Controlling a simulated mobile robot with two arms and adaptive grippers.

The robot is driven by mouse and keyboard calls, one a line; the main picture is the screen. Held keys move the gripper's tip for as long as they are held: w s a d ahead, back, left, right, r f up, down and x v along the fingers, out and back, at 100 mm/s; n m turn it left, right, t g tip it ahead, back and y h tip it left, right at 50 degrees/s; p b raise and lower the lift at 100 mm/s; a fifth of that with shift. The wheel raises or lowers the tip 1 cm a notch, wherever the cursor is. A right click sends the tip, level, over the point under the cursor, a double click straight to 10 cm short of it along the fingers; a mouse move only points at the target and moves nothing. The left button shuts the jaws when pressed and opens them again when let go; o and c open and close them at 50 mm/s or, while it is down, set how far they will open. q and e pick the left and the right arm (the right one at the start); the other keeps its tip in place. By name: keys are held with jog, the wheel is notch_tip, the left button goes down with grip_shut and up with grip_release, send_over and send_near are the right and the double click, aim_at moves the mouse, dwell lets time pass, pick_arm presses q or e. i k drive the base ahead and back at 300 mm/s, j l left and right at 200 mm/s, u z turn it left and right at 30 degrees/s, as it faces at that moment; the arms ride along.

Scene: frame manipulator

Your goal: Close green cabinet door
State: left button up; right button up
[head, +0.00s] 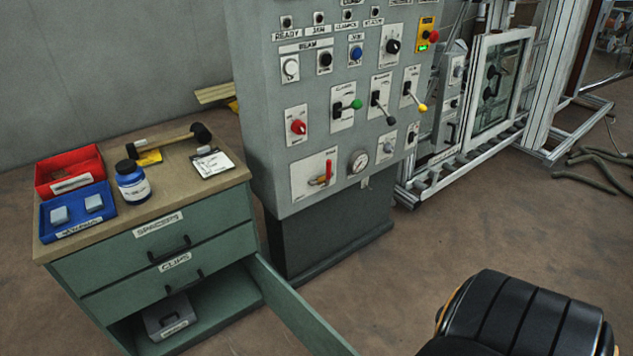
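The green cabinet (215,217) stands at the left with a wooden top. It has two shut drawers, labelled SPACERS (158,224) and CLIPS (174,262), each with a dark handle. Below them the compartment is open, and a grey case (171,318) sits inside on its floor. The green cabinet door (297,312) is swung open, hinged at the compartment's right side and reaching toward the front right; its lower end is cut off by the picture's bottom edge. Neither of my grippers is in view.
A grey control panel (345,110) on a dark base (330,245) stands close behind the door. A black padded object (520,315) fills the lower right. The cabinet top holds red and blue trays, a bottle and a hammer. Brown floor (420,245) is clear between.

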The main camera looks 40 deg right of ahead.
aim_at(318, 336)
jog(key=k+l+u, duration=0.1)
jog(key=l, duration=0.35)
jog(key=k+l+u, duration=0.1)
jog(key=k+l, duration=0.15)
jog(key=l, duration=0.15)
jog(key=k+l+u, duration=0.15)
jog(key=l, duration=0.25)
jog(key=k+l+u, duration=0.1)
jog(key=k+l, duration=0.15)
jog(key=l, duration=0.15)
jog(key=i+l+u, duration=0.1)
jog(key=l, duration=0.5)
jog(key=i+l+u, duration=0.1)
jog(key=l, duration=1.1)
jog(key=k+l+u, duration=0.2)
jog(key=l+u, duration=0.25)
jog(key=k+l+u, duration=0.15)
jog(key=u, duration=0.3)
jog(key=k, duration=0.1)
